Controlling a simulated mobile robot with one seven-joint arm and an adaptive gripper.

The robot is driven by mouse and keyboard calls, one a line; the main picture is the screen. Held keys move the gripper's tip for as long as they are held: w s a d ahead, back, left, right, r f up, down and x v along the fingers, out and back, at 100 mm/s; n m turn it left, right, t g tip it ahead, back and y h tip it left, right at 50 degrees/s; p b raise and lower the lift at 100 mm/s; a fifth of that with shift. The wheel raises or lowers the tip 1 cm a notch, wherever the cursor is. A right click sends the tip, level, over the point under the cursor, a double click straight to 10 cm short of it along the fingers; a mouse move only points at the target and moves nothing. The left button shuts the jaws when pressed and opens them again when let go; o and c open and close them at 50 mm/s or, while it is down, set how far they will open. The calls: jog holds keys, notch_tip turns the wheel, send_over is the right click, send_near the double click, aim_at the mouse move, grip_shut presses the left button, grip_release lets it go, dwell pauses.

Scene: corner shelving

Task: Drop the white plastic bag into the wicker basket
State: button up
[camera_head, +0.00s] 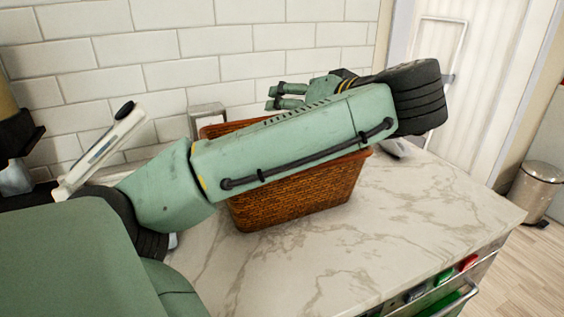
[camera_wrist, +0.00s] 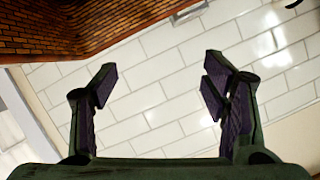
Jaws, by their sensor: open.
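The wicker basket (camera_head: 300,195) is brown and stands upright on the marble counter. My forearm crosses in front of it and hides much of its rim and opening. Its woven side also shows at the top left of the wrist view (camera_wrist: 50,35). My gripper (camera_head: 273,97) is above the basket's far side, close to the tiled wall, pointing left. In the wrist view my gripper (camera_wrist: 160,82) is open, with nothing between its fingers. I cannot make out a white plastic bag in either view; the basket's inside is hidden.
A small whitish object (camera_head: 397,148) lies right of the basket, partly hidden and unclear. The white tiled wall (camera_head: 180,45) stands close behind. The front of the marble counter (camera_head: 400,225) is clear. A metal bin (camera_head: 538,185) stands on the floor at right.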

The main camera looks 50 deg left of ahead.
notch_tip(320, 180, up, 8)
jog(key=shift+d, duration=0.1)
dwell(0.7)
